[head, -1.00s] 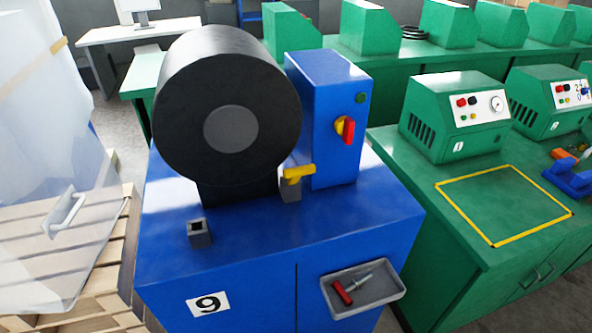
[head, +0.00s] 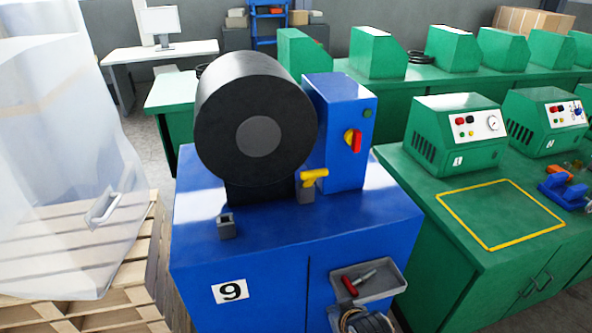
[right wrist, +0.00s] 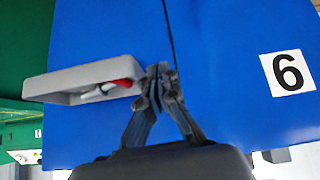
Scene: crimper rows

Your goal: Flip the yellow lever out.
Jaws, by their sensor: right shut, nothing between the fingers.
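The yellow lever (head: 313,175) sits on a small grey block (head: 306,194) on top of the blue machine (head: 270,235), by the lower right of the big black drum (head: 225,120). My right gripper (head: 350,320) shows partly at the bottom edge of the head view, in front of the cabinet below the grey tray and well below the lever. In the right wrist view my right gripper (right wrist: 161,78) is shut and empty, before the blue front. The lever is not in the right wrist view. My left gripper is not in view.
The grey tray (head: 394,278) with a red-handled tool (head: 351,286) juts from the machine's front close to my right gripper. A blue box with a red-and-yellow switch (head: 353,140) stands behind the lever. A small grey socket (head: 227,230) stands left on the top.

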